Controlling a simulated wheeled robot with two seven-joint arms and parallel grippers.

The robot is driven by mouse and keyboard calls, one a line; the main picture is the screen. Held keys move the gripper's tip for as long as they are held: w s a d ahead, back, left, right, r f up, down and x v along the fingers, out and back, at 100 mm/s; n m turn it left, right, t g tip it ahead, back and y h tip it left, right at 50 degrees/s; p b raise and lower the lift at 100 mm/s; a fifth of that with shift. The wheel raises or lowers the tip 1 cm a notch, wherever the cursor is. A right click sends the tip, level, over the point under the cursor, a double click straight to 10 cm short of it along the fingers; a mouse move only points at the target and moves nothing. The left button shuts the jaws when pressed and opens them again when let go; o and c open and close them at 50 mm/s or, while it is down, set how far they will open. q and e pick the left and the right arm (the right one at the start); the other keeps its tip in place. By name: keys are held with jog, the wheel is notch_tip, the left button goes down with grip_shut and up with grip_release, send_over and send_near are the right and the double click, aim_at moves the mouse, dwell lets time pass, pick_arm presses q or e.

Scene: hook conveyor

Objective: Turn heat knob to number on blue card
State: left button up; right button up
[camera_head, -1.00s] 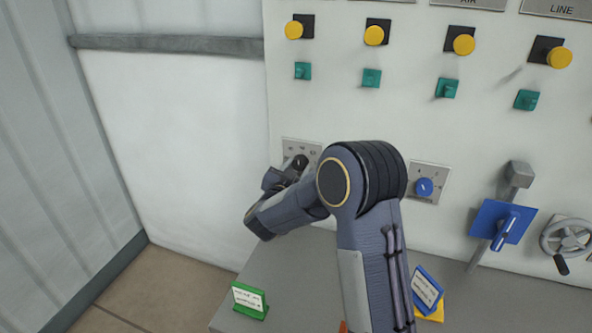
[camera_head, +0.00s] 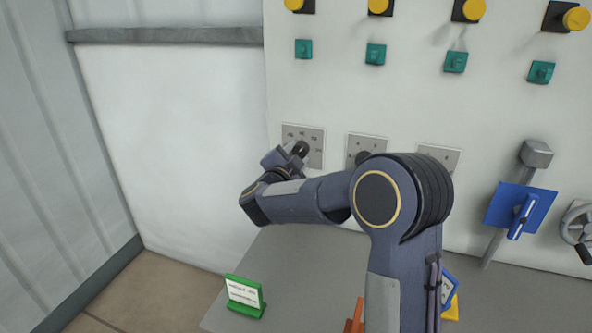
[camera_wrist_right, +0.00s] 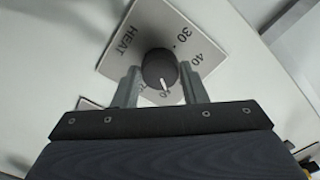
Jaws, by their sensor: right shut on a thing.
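The black heat knob (camera_head: 301,148) sits on a grey plate (camera_head: 316,147) at the left of the panel. In the right wrist view the knob (camera_wrist_right: 160,70) stands between the two fingers of my right gripper (camera_wrist_right: 163,84), which is shut on it. Its white mark points down in that view. The plate (camera_wrist_right: 125,55) reads HEAT, with 30 and 40 legible; a number near the mark is partly hidden. The blue card (camera_head: 449,288) is at the desk's right, mostly behind my right arm, its number unreadable. My left gripper is out of view.
A green card (camera_head: 244,296) stands on the grey desk (camera_head: 300,265), with orange and yellow cards partly hidden by my arm. Two more dial plates, a blue-plated lever (camera_head: 520,210) and a handwheel (camera_head: 578,222) line the panel to the right. Yellow and green buttons are above.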

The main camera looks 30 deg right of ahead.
jog(key=shift+m+b, duration=5.7)
jog(key=shift+b, duration=0.15)
jog(key=o, duration=1)
jog(key=shift+c, duration=0.2)
jog(key=v, duration=0.8)
